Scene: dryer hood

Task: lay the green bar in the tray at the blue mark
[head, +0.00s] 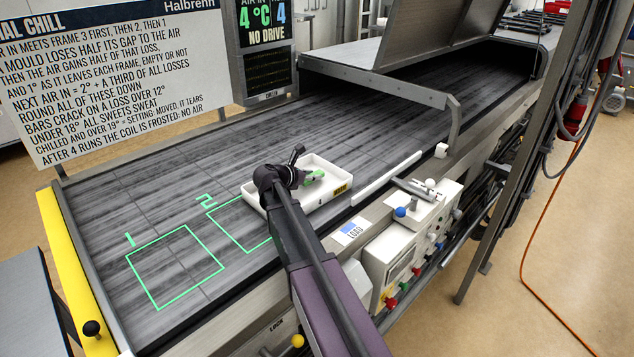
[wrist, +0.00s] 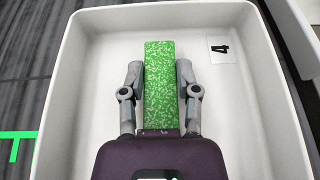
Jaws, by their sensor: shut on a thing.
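The green bar (wrist: 161,85) is speckled with white and lies lengthwise between my fingers in the wrist view. My gripper (wrist: 160,85) is shut on its sides, over the inside of the white tray (wrist: 95,60). In the head view my gripper (head: 300,172) reaches into the tray (head: 333,200), and a bit of the green bar (head: 315,175) shows beside it. I cannot tell whether the bar touches the tray floor. No blue mark shows inside the tray.
The tray stands on a dark belt (head: 150,190) with green outlined squares 1 (head: 175,268) and 2 (head: 240,225). A raised metal hood (head: 400,50) stands behind. A control box (head: 400,260) with coloured knobs is at the belt's front edge.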

